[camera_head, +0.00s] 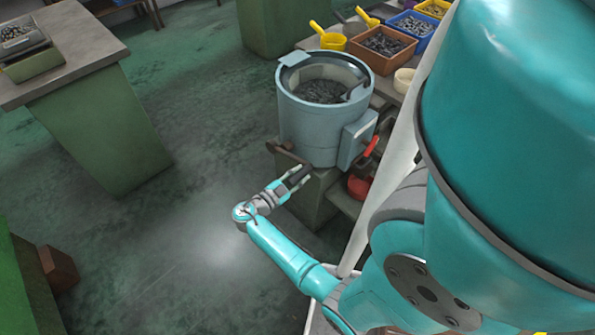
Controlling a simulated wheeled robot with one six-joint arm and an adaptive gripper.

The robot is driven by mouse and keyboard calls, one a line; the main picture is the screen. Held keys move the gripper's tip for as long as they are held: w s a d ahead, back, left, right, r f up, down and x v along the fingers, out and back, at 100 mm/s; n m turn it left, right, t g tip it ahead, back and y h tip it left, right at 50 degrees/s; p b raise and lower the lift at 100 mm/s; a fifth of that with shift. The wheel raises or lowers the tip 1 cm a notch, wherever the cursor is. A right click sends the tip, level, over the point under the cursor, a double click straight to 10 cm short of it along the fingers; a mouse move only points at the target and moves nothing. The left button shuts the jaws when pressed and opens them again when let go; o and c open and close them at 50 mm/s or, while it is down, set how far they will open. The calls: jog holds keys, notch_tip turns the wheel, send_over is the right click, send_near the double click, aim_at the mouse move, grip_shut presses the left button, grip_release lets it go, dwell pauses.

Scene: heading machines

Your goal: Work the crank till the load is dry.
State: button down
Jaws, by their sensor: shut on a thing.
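A round blue-grey drum machine (309,127) stands on a green pedestal, with its top open. The load (321,91), a heap of small dark metal parts, lies inside it; whether it is wet or dry cannot be told. A brown crank arm (284,153) shows low on the drum's left front side. My gripper (299,176) is just below this arm, its fingers closed around a dark crank handle that is mostly hidden between them.
A red-handled lever (371,145) and a red object (359,187) are right of the drum. An orange bin (382,64), a blue bin (411,37) and yellow scoops stand on the bench behind. A green-sided table (100,125) is at left; open floor lies between.

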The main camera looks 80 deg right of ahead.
jog(key=shift+s+f, duration=0.1)
jog(key=shift+f, duration=0.05)
jog(key=c, duration=0.8)
grip_release()
jog(key=shift+c, duration=0.2)
jog(key=v, duration=1.2)
jog(key=shift+f, duration=0.1)
